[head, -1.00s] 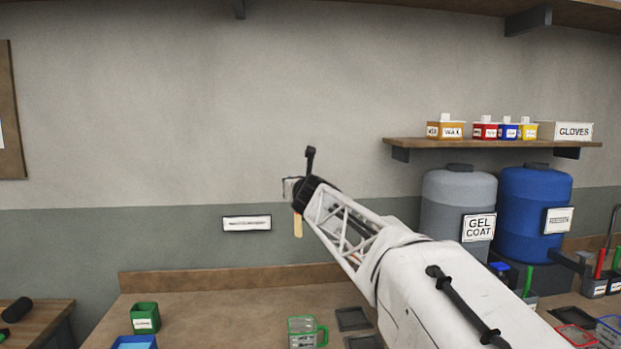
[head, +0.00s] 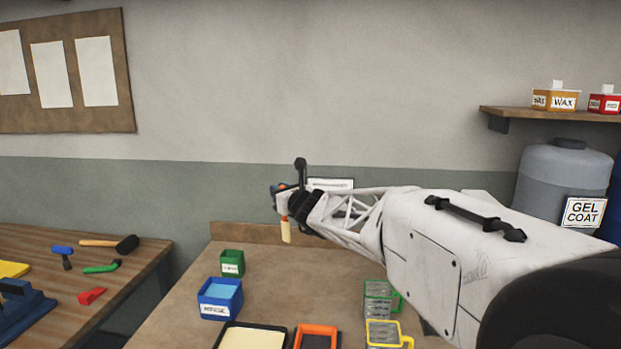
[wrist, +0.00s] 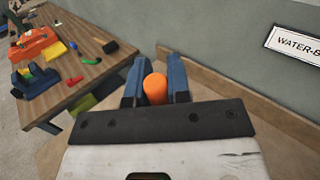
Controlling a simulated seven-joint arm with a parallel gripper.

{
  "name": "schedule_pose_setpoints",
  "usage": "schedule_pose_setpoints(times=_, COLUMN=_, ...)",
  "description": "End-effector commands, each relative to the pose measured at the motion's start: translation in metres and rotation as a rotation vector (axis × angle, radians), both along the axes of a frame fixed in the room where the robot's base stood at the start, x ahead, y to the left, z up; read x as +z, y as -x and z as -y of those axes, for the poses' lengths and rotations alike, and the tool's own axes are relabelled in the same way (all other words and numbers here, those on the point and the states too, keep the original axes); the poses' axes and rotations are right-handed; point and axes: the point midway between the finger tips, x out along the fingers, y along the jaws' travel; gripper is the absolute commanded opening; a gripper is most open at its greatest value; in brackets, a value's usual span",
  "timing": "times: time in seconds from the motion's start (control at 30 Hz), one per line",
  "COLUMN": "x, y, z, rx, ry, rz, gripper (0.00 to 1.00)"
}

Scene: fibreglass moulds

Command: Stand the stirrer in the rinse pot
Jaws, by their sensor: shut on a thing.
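My gripper (head: 284,202) is shut on the stirrer, a pale wooden stick (head: 286,232) that hangs down from it in the head view. In the wrist view, the stirrer's orange top (wrist: 156,88) sits between the two blue fingers (wrist: 157,82). The stirrer is in the air above the back of the bench. A small green pot (head: 232,263) stands below and left of it, and a blue square tub (head: 220,298) with light blue contents stands nearer. Both have labels too small to read surely, so I cannot tell which is the rinse pot.
A cream-filled tray (head: 253,336), an orange-rimmed tray (head: 316,337), a green-rimmed jug (head: 378,300) and a yellow-rimmed jug (head: 385,333) stand on the bench. A separate table with tools (head: 75,270) is at the left. A wooden upstand (head: 262,232) edges the bench's back.

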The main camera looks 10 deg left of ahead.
Motion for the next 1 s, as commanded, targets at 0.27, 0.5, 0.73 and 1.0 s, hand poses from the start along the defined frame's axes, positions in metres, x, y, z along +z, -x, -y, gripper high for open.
schedule_pose_setpoints(times=0.27, x=-0.034, y=0.046, z=-0.077, rx=0.161, ry=0.007, rz=0.014, gripper=0.0)
schedule_pose_setpoints(times=0.5, x=-0.059, y=0.095, z=-0.136, rx=0.291, ry=0.009, rz=0.032, gripper=0.0)
schedule_pose_setpoints(times=0.73, x=-0.076, y=0.131, z=-0.171, rx=0.373, ry=0.009, rz=0.045, gripper=0.0)
schedule_pose_setpoints(times=1.0, x=-0.081, y=0.145, z=-0.182, rx=0.402, ry=0.009, rz=0.052, gripper=0.0)
